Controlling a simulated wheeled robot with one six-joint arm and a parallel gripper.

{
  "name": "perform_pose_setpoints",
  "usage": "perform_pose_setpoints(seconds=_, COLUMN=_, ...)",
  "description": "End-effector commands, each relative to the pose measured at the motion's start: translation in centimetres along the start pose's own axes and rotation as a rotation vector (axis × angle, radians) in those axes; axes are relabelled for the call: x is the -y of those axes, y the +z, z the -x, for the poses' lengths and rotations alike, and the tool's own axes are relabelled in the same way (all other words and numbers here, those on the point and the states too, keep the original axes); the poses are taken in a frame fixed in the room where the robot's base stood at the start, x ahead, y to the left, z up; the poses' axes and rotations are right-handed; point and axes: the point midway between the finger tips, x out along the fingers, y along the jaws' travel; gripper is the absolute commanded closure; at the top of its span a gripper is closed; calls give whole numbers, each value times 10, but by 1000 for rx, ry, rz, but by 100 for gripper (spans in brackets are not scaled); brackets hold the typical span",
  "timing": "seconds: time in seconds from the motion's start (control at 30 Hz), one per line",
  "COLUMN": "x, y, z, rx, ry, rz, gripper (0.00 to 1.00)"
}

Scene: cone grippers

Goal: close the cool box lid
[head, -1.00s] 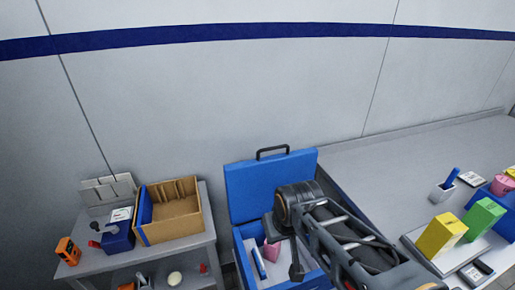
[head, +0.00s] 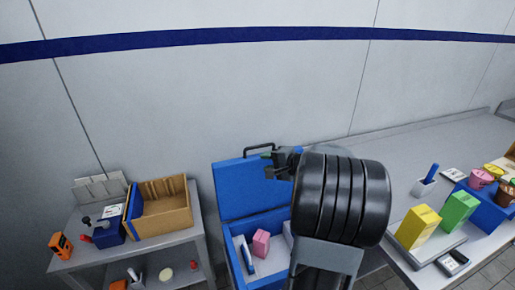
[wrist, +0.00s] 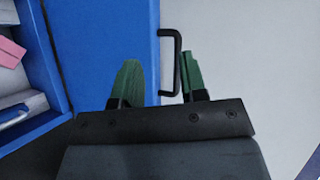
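The blue cool box (head: 228,245) stands on the floor between the two tables with its lid (head: 245,190) open and raised toward the wall. A black handle (head: 262,147) sits on the lid's top edge. My gripper (head: 271,161) is at the lid's upper right part, just below the handle in the head view. In the wrist view my gripper (wrist: 158,68) has its two green fingers apart, with the lid (wrist: 105,55) on the left and the handle (wrist: 178,65) appearing between the fingers. I cannot tell whether either finger touches the handle or lid.
Inside the box lie a pink block (head: 261,243) and a blue-and-white item (head: 247,258). A long grey table (head: 425,150) stands right, holding yellow (head: 418,228) and green (head: 459,213) blocks.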

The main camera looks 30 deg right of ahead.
Motion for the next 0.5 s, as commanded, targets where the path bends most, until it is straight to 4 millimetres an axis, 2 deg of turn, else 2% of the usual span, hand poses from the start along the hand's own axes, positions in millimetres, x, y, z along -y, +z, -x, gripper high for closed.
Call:
perform_pose_setpoints(seconds=0.03, x=-2, y=-19, z=8, rx=-48, ry=-39, rz=-31, gripper=61)
perform_pose_setpoints(seconds=0.1, x=-1, y=-38, z=16, rx=-97, ry=-85, rz=-58, gripper=61)
perform_pose_setpoints(seconds=0.23, x=0, y=-57, z=18, rx=-146, ry=-129, rz=-83, gripper=61)
perform_pose_setpoints(seconds=0.37, x=3, y=-63, z=3, rx=-153, ry=-139, rz=-88, gripper=61)
perform_pose_setpoints(seconds=0.5, x=6, y=-67, z=-24, rx=-151, ry=-137, rz=-88, gripper=61)
